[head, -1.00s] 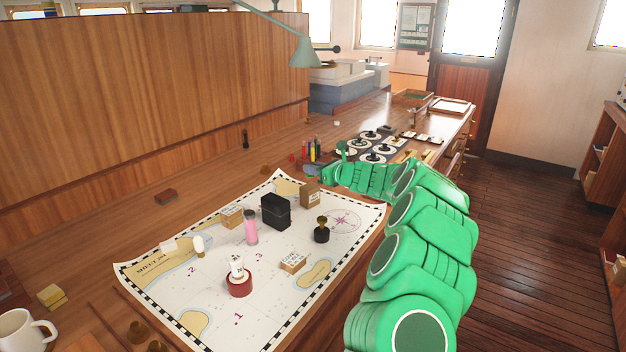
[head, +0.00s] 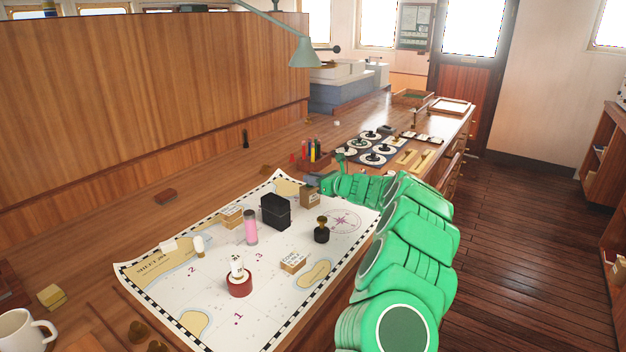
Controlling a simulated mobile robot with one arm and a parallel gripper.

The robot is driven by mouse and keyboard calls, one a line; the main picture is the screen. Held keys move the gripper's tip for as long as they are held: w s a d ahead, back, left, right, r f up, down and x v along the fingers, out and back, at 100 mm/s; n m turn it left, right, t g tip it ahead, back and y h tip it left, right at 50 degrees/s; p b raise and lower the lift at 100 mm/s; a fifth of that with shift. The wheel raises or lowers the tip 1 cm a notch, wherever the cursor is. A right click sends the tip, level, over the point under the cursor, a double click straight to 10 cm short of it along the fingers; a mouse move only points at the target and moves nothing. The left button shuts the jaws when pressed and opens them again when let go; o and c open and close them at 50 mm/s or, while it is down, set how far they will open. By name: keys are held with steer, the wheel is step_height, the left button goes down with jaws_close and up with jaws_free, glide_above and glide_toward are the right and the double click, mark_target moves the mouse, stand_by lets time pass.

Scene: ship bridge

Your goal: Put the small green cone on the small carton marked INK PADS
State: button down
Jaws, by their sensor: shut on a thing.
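My gripper (head: 313,181) is at the end of my green arm, just above and close to a small brown carton (head: 310,199) at the chart's far right side. It is shut on what seems to be the small green cone, hard to make out against the green arm. Another small carton (head: 232,217) stands at the chart's far left, and a third carton (head: 293,263) with lettering on top lies nearer. I cannot read INK PADS on any of them.
On the chart (head: 205,285) stand a black box (head: 275,212), a pink cylinder (head: 251,228), a black stamp (head: 321,231) and a red round base (head: 239,285) with a white piece. A pen holder (head: 311,162) stands behind my gripper. The chart's near left is mostly clear.

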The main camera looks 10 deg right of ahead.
steer(key=shift+f, duration=0.1)
steer(key=c, duration=1)
jaws_free()
steer(key=shift+c, duration=0.2)
steer(key=shift+s+d, duration=0.1)
steer(key=v, duration=1.1)
steer(key=shift+s+d, duration=0.25)
steer(key=shift+r, duration=0.25)
